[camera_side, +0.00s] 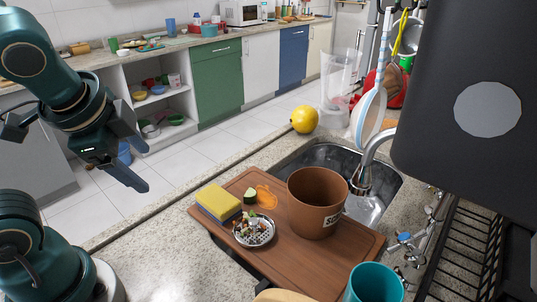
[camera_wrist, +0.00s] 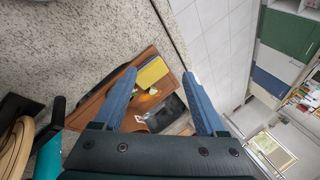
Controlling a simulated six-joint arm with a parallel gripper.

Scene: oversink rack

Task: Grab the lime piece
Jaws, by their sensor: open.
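The lime piece (camera_side: 250,195) is small, with a dark green rind and a paler face. It rests on the brown wooden board (camera_side: 345,262) between the yellow sponge (camera_side: 218,201) and the terracotta pot (camera_side: 317,203), beside an orange stain. In the wrist view a small green-yellow patch (camera_wrist: 153,91) shows below the sponge, too small to identify surely. My gripper (camera_side: 141,167) is open and empty, up and to the left of the board, well apart from the lime piece. Its two blue fingers (camera_wrist: 159,76) frame the sponge area in the wrist view.
A teal cup (camera_side: 374,284) stands in front.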

